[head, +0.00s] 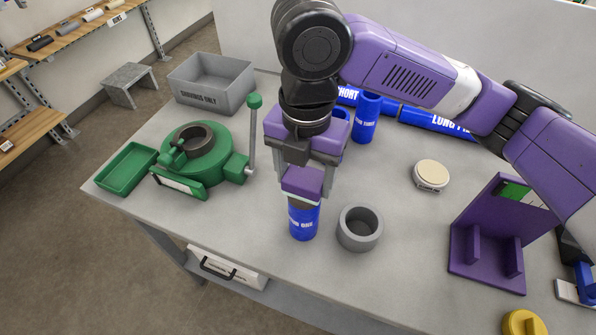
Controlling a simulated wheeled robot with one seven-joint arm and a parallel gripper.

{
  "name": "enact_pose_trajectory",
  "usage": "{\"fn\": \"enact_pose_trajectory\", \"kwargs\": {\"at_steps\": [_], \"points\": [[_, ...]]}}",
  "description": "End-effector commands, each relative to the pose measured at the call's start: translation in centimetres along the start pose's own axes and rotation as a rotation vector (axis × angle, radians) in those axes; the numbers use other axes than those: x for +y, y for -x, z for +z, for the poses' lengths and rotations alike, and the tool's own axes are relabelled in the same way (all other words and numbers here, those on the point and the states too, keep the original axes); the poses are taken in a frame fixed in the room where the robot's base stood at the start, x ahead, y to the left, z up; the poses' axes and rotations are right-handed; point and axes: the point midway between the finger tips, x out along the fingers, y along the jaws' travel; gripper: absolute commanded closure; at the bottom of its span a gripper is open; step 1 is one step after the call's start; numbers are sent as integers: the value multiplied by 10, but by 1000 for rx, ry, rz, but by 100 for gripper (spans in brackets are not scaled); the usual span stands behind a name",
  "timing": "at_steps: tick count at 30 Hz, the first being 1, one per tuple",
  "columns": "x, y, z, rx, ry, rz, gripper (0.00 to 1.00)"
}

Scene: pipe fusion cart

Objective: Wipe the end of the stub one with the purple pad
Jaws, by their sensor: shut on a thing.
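The stub one (304,224) is a short blue pipe with white lettering, standing upright on the grey table near its front edge. My gripper (306,188) points down right over it and is shut on the purple pad (303,179). The pad is at the top end of the stub, where a brown-grey band shows; I cannot tell for sure whether they touch. The far side of the stub's end is hidden by the pad and the fingers.
A grey ring (360,229) stands close right of the stub. A green clamp machine (201,154) with an upright lever (252,135) is at left. Behind my gripper are another blue stub (366,118) and long blue pipes (437,119). A purple stand (489,245) is at right.

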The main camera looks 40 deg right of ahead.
Motion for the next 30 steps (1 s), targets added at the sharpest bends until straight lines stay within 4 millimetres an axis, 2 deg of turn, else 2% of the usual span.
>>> {"fn": "enact_pose_trajectory", "kwargs": {"at_steps": [21,30], "points": [[30,-2,0,0,0,0,69],[22,-1,0,0,0,1,69]]}}
